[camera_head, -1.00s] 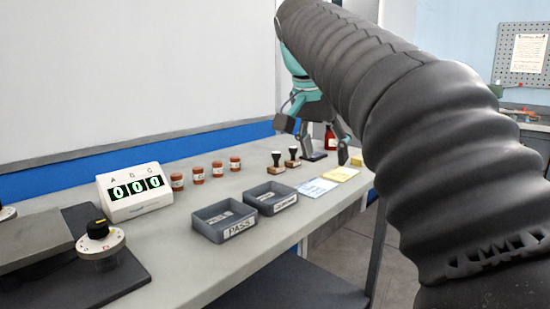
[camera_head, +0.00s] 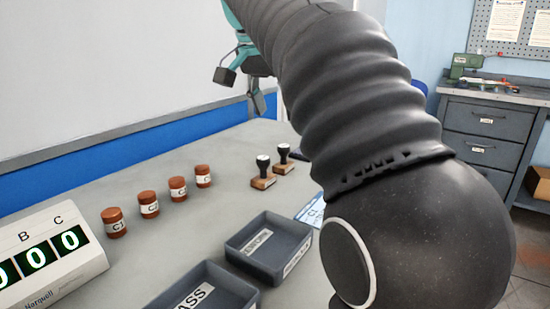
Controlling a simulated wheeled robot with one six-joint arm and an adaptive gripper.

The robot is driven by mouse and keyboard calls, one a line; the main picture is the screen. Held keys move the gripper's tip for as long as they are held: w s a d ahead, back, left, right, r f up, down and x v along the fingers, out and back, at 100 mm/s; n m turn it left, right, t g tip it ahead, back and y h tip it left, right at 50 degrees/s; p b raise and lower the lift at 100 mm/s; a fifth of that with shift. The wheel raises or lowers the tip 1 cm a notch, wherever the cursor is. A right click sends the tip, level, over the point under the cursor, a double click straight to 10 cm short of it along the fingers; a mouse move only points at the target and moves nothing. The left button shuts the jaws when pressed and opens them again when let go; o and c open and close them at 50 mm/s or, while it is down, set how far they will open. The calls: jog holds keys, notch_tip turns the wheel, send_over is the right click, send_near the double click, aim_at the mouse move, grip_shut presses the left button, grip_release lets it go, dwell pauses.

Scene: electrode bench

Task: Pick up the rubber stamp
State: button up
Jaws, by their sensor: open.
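Two rubber stamps stand upright on the grey bench (camera_head: 85,187). Each has a dark handle with a white top and a brown wooden base. The nearer stamp (camera_head: 263,174) is on the left, and the farther stamp (camera_head: 283,160) is just behind it to the right. I cannot tell which one the task means. My gripper (camera_head: 240,88) shows at the top of the view, above and behind the stamps. It is open, apart from both stamps, and partly hidden by my arm. Nothing shows between its fingers.
Several brown jars (camera_head: 149,204) stand in a row left of the stamps. Two grey trays, one near (camera_head: 208,290) and one farther (camera_head: 268,247), lie in front. A counter display (camera_head: 50,255) stands at left. A white wall (camera_head: 110,75) rises behind the bench.

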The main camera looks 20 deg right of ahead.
aim_at(281, 148)
jog(key=b+x, duration=0.1)
jog(key=x, duration=0.6)
jog(key=shift+d+f+b, duration=0.25)
jog(key=shift+f+b, duration=0.05)
jog(key=shift+w+a+b+x, duration=0.1)
jog(key=shift+a+b+x, duration=0.05)
jog(key=shift+x, duration=0.75)
jog(key=shift+w+a+b+x, duration=0.1)
jog(key=shift+a+x, duration=0.1)
jog(key=shift+x, duration=0.7)
jog(key=shift+w+a+b+x, duration=0.1)
jog(key=shift+a+b+x, duration=0.05)
jog(key=shift+x, duration=0.75)
jog(key=shift+f, duration=0.15)
jog(key=shift+s, duration=0.1)
jog(key=shift+c, duration=0.2)
grip_shut()
